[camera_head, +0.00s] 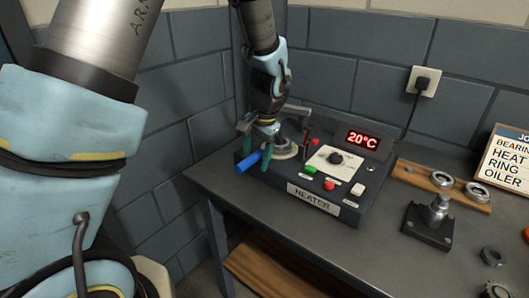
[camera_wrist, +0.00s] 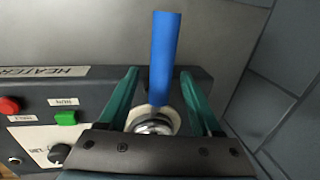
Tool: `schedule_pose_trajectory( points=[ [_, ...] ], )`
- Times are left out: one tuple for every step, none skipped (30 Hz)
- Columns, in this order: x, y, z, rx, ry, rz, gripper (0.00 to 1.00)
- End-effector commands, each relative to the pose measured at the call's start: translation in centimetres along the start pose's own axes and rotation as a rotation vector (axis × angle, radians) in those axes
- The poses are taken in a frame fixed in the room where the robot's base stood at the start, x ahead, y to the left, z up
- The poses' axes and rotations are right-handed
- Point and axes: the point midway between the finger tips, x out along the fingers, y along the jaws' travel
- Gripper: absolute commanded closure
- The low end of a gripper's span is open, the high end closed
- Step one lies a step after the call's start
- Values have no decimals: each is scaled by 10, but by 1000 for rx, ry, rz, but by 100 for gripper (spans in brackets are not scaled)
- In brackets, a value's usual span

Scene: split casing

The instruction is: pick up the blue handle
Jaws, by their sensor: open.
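The blue handle (camera_head: 249,161) is a blue rod that sticks out over the left front edge of the heater (camera_head: 318,200). In the wrist view the blue handle (camera_wrist: 165,55) runs up the picture between the two teal fingers of my gripper (camera_wrist: 160,74) and reaches past their tips. There is a visible gap on each side, so my gripper is open and not holding it. In the head view my gripper (camera_head: 284,160) is low over the left part of the heater. The handle's inner end is by a round metal piece (camera_wrist: 153,122), partly hidden by the gripper body.
The heater has a red 20°C display (camera_head: 363,139), a dial (camera_head: 336,158) and buttons. To its right are a wooden board with metal rings (camera_head: 441,180), a dark block with a post (camera_head: 430,222) and a sign (camera_head: 508,158). A grey brick wall stands close behind.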

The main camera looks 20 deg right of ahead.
Motion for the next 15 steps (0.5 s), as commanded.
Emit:
schedule_pose_trajectory(
  points=[
    [0, 0, 0, 0, 0, 0, 34],
    [0, 0, 0, 0, 0, 0, 34],
    [0, 0, 0, 0, 0, 0, 34],
    [0, 0, 0, 0, 0, 0, 38],
    [0, 0, 0, 0, 0, 0, 41],
    [0, 0, 0, 0, 0, 0, 46],
    [0, 0, 0, 0, 0, 0, 49],
    [0, 0, 0, 0, 0, 0, 52],
    [0, 0, 0, 0, 0, 0, 57],
    [0, 0, 0, 0, 0, 0, 60],
    [0, 0, 0, 0, 0, 0, 64],
    [0, 0, 0, 0, 0, 0, 68],
    [0, 0, 0, 0, 0, 0, 72],
    [0, 0, 0, 0, 0, 0, 75],
    [0, 0, 0, 0, 0, 0, 79]
  ],
)
